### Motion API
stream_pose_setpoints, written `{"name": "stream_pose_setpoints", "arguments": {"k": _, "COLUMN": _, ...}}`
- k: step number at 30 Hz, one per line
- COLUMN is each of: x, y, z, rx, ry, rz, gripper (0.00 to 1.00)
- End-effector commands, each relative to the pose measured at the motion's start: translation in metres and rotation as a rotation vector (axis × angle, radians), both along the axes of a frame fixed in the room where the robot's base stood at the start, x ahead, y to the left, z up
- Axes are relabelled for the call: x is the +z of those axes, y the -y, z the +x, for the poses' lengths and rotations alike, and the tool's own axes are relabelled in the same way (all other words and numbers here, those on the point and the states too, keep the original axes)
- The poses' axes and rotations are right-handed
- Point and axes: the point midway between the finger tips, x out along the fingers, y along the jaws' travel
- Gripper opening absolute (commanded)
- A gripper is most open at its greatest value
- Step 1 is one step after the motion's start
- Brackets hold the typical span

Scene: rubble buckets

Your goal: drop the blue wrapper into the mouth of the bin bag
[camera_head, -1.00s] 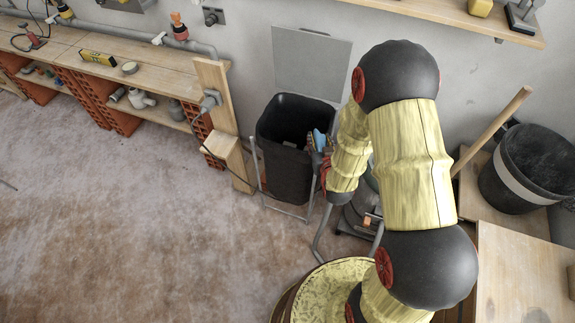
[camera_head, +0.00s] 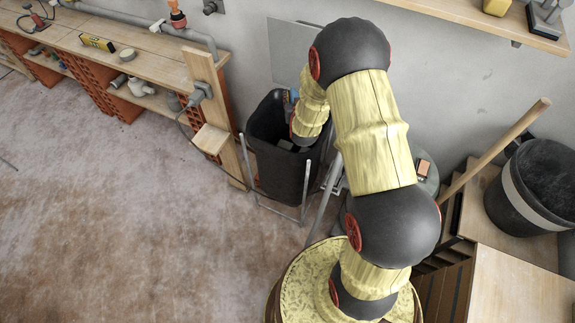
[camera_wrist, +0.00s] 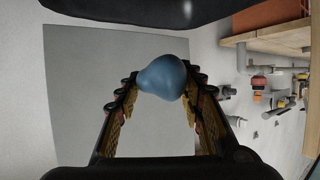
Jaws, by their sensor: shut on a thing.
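The blue wrapper (camera_wrist: 162,78) is a rounded blue lump between my gripper's fingertips in the wrist view. My gripper (camera_wrist: 160,88) is shut on it. In the head view only a small blue patch of the wrapper (camera_head: 293,95) shows beside my arm. The black bin bag (camera_head: 285,170) hangs open in a grey metal frame against the wall. My forearm reaches over its mouth and hides the gripper and part of the opening. The bag's dark rim (camera_wrist: 160,8) seems to cross the top of the wrist view.
A grey panel (camera_head: 290,52) stands behind the bag. A wooden post (camera_head: 215,110) and a workbench (camera_head: 130,40) are to the left. A black bucket (camera_head: 535,190) stands at the right, with a wooden handle (camera_head: 495,150) beside it. The floor at left is clear.

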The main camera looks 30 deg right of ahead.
Motion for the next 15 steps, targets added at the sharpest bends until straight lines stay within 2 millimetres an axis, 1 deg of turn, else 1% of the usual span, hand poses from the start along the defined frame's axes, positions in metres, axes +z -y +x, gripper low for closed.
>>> {"name": "stream_pose_setpoints", "arguments": {"k": 1, "x": -0.008, "y": 0.000, "z": -0.001, "rx": 0.000, "ry": -0.003, "rz": 0.001, "gripper": 0.21}}
{"name": "stream_pose_setpoints", "arguments": {"k": 9, "x": -0.039, "y": 0.000, "z": -0.001, "rx": 0.000, "ry": -0.003, "rz": 0.000, "gripper": 0.21}}
{"name": "stream_pose_setpoints", "arguments": {"k": 12, "x": -0.047, "y": 0.000, "z": -0.001, "rx": 0.000, "ry": -0.002, "rz": 0.000, "gripper": 0.21}}
{"name": "stream_pose_setpoints", "arguments": {"k": 15, "x": -0.050, "y": 0.000, "z": -0.001, "rx": 0.000, "ry": -0.001, "rz": 0.000, "gripper": 0.21}}
